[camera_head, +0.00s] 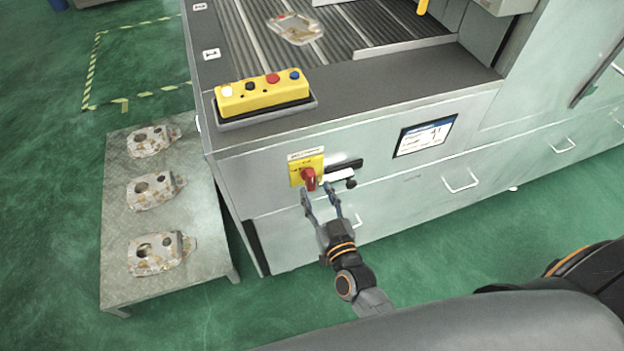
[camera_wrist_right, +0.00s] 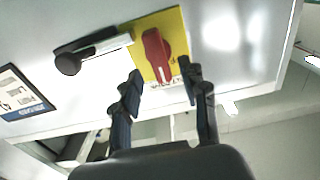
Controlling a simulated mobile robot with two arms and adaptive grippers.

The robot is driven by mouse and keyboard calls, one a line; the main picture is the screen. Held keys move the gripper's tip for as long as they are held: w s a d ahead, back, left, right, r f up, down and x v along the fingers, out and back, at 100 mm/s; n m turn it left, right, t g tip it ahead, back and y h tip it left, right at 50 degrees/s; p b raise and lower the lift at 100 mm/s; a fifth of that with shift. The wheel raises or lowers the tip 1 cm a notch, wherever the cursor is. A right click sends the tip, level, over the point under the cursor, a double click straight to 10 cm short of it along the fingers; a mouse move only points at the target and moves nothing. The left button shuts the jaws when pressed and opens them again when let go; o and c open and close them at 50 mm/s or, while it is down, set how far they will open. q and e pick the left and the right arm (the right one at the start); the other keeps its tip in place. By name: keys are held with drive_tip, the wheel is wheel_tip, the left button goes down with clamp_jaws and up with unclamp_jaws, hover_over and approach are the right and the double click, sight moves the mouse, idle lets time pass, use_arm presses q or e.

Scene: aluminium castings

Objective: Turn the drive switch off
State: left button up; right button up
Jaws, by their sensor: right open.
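The drive switch (camera_head: 309,179) is a red rotary knob on a yellow plate (camera_head: 297,163), on the grey front panel of the machine. In the right wrist view the red knob (camera_wrist_right: 157,55) shows on its yellow plate (camera_wrist_right: 178,32), beyond and between my fingertips. My right gripper (camera_head: 319,194) is open just below the knob, its fingers pointing up at it. In the right wrist view the open fingers (camera_wrist_right: 163,78) stand one on each side of the knob's near end. Whether they touch it I cannot tell. My left gripper is not in view.
A yellow button box (camera_head: 262,97) stands on the machine's ledge above. A metal table (camera_head: 118,220) with several castings stands at left. A drawer handle (camera_head: 460,182) juts out to the right.

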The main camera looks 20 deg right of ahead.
sight(312, 183)
drive_tip(key=shift+w, duration=1.8)
clamp_jaws()
